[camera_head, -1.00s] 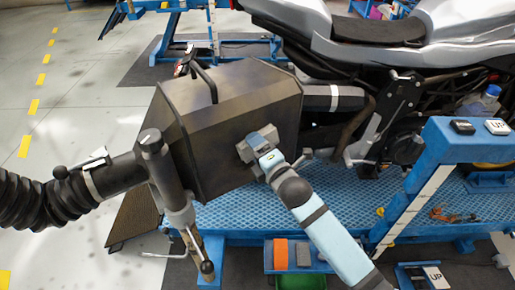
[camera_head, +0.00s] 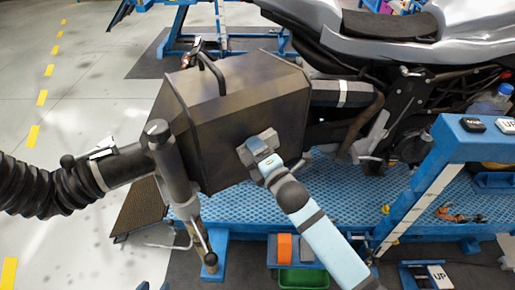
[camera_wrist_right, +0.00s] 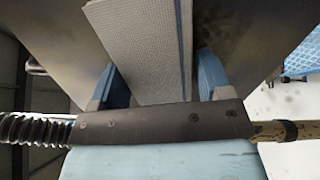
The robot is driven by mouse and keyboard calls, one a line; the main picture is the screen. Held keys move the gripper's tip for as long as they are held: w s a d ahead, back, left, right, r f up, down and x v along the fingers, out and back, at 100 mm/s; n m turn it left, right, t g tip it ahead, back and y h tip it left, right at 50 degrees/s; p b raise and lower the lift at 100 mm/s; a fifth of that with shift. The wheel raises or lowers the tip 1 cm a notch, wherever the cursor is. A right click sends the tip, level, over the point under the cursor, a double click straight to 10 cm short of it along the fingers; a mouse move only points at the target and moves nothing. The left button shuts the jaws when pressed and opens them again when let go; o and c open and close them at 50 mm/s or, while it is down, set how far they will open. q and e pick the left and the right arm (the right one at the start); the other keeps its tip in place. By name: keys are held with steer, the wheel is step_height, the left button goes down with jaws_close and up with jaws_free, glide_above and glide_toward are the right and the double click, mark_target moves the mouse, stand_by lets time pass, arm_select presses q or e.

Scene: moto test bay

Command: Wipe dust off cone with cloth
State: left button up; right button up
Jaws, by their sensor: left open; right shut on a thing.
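The cone (camera_head: 235,108) is a large dark faceted hood at the centre of the head view, joined to a black hose on the left. Brownish, dusty smudges show on its faces. My right gripper (camera_head: 264,152) is shut on a folded grey cloth (camera_head: 249,157) at the cone's near face. In the right wrist view the cloth (camera_wrist_right: 140,45) sits between the blue fingers (camera_wrist_right: 158,80), close against dark panels; exact contact is hard to tell.
A ribbed hose (camera_head: 30,188) and an upright clamp post (camera_head: 172,165) stand left of the cone. A motorcycle (camera_head: 400,85) is behind and right, over a blue lift platform (camera_head: 345,205). A green bin (camera_head: 303,278) is below. Floor at left is open.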

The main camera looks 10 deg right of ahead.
steer(key=shift+f+b, duration=1.85)
steer(key=shift+f, duration=1.85)
steer(key=r+p, duration=0.2)
steer(key=a+r+p, duration=0.1)
steer(key=r+p, duration=0.4)
steer(key=shift+s+a+r, duration=0.15)
steer(key=shift+s+a, duration=0.1)
steer(key=shift+a, duration=0.15)
steer(key=shift+w+r+p, duration=0.1)
steer(key=shift+r+p, duration=1.65)
steer(key=shift+p, duration=0.1)
steer(key=shift+p+v, duration=0.5)
steer(key=shift+v, duration=2.45)
